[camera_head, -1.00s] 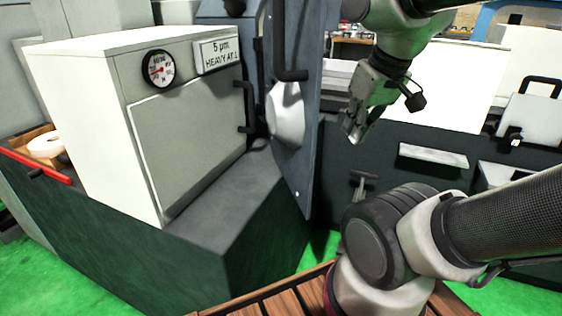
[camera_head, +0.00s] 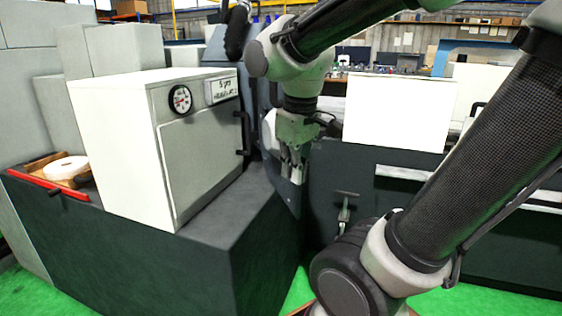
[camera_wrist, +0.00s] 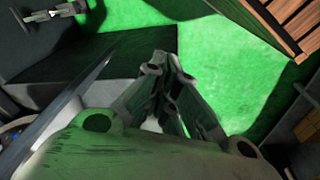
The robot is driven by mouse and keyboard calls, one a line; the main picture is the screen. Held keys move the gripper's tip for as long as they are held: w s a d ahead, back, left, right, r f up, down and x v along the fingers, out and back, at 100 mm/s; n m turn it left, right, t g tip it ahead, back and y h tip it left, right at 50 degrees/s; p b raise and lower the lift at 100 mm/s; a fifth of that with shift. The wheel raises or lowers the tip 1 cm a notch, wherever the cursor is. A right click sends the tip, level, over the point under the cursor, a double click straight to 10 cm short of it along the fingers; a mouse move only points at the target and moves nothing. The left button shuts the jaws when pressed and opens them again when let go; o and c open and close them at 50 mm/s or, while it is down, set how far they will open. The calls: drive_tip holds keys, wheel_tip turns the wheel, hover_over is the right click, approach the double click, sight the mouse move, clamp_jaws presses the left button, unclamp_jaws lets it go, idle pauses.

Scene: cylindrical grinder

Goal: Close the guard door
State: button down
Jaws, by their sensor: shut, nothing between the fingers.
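My gripper (camera_head: 292,178) points down in front of the panel, fingers together and empty. I cannot tell whether it touches the panel. In the wrist view my gripper (camera_wrist: 167,66) shows closed fingers over the green floor, with a thin panel edge running diagonally at the left.
A white cabinet (camera_head: 120,150) with a round gauge (camera_head: 180,99) stands left of the door. A dark machine front with a T-handle (camera_head: 346,205) and a white box (camera_head: 400,110) lie to the right. A wooden tray (camera_head: 35,165) holds a white wheel. Wooden slats (camera_wrist: 290,25) show in the wrist view.

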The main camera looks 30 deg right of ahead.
drive_tip(key=w+a+r+n+g+h, duration=0.2)
drive_tip(key=w+a+n+h, duration=0.15)
drive_tip(key=w+n, duration=0.3)
drive_tip(key=w+a+r+n+g+h, duration=0.2)
drive_tip(key=w+n+h, duration=0.35)
drive_tip(key=w, duration=0.25)
drive_tip(key=d+r+x, duration=0.1)
drive_tip(key=x, duration=1.1)
drive_tip(key=shift+s+d+n, duration=0.25)
drive_tip(key=shift+d+n, duration=0.05)
drive_tip(key=shift+d, duration=0.3)
drive_tip(key=shift+d+r, duration=0.1)
drive_tip(key=shift+r, duration=0.05)
